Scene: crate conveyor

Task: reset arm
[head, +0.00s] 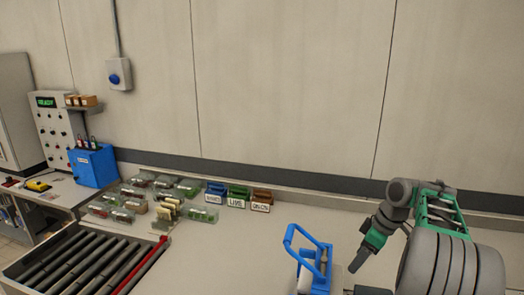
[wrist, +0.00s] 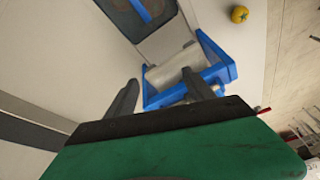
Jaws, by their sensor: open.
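My gripper (wrist: 161,92) is open in the wrist view, with its two dark fingers apart and nothing held between them. Beyond the fingers is a blue-framed holder (wrist: 226,72) with a pale roll (wrist: 178,68) in it. The fingers overlap the holder in this view, and I cannot tell how far away it is. In the head view my gripper (head: 358,262) is at the lower right, to the right of the blue holder (head: 325,268). My arm hides part of the bench there.
Three small labelled bins, blue (head: 216,189), green (head: 238,191) and brown (head: 262,194), stand by the wall. Several clear packs (head: 165,183) lie to their left. A roller conveyor (head: 75,262) is at lower left. The middle bench (head: 225,255) is clear. A yellow round object (wrist: 239,14) lies beyond the holder.

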